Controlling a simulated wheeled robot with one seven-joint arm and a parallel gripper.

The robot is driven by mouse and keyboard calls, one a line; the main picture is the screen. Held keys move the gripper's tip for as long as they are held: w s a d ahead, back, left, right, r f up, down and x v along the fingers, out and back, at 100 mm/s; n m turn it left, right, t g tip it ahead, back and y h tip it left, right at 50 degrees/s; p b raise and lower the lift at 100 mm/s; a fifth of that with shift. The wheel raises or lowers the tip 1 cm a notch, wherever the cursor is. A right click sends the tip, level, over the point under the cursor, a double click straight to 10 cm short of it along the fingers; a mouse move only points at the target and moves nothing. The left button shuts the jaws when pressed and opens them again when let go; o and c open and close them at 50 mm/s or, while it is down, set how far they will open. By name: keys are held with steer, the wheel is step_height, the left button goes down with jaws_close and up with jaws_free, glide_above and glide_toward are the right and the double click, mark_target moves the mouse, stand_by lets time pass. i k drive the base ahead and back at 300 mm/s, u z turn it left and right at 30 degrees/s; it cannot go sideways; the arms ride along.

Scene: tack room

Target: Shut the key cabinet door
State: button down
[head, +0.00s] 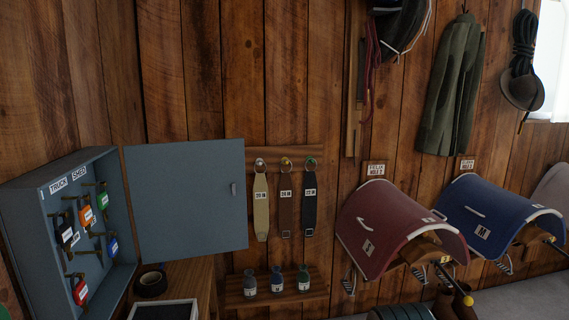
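The key cabinet (20,225) is a blue-grey metal box at the left of the head view, with several tagged keys hanging on hooks inside. Labels inside its top read "TRUCK" and "SHED". Its door (185,200) stands wide open, swung out to the right of the box. The door has a small handle (233,190) near its right edge. My gripper is not in view.
A wooden surface below the door holds a black tape roll (151,281) and a grey-rimmed tray (163,309). Straps (261,207) hang on a wall rack right of the door, above a shelf (290,298) with bottles. Saddle racks with red (400,228) and blue (500,215) covers project further right.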

mark_target(184, 205)
steer(key=z, duration=0.1)
steer(key=i, duration=1.6)
steer(key=u, duration=0.2)
